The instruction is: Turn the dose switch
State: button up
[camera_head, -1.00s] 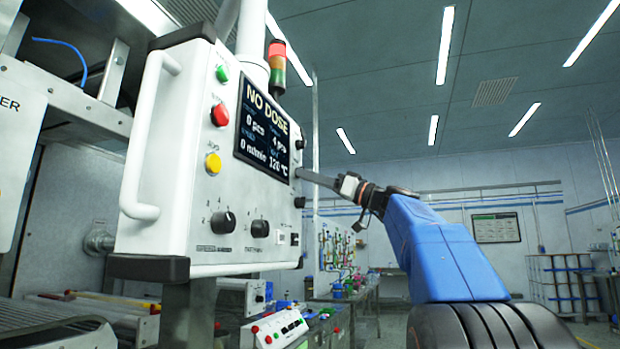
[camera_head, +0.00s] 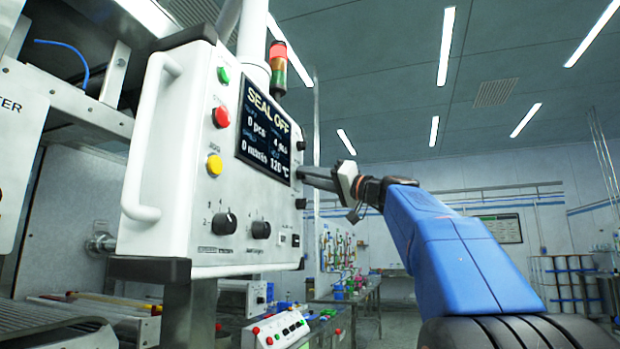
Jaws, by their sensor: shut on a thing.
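The white control box (camera_head: 160,200) hangs at the left, with a dark display (camera_head: 264,135) reading "SEAL OFF", "0 pcs" and "120 °C". My gripper (camera_head: 303,176) reaches in from the right to the right edge of the box's front, just right of the display. Its fingers are shut on the dose switch there, and they hide the switch almost wholly. One small black knob (camera_head: 300,145) shows above the fingertips and another (camera_head: 300,203) below them.
The box also bears a green button (camera_head: 222,75), a red button (camera_head: 221,116), a yellow button (camera_head: 215,165) and two black dials (camera_head: 224,223) (camera_head: 261,229). A white handle (camera_head: 145,140) juts out at left. A signal lamp (camera_head: 278,65) stands behind. Free air lies right of the box.

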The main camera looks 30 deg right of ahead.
dwell(0.3)
jog(key=o, duration=1.1)
jog(key=shift+c, duration=0.2)
jog(key=v, duration=1.7)
jog(key=shift+s, duration=0.2)
jog(key=shift+f, duration=0.1)
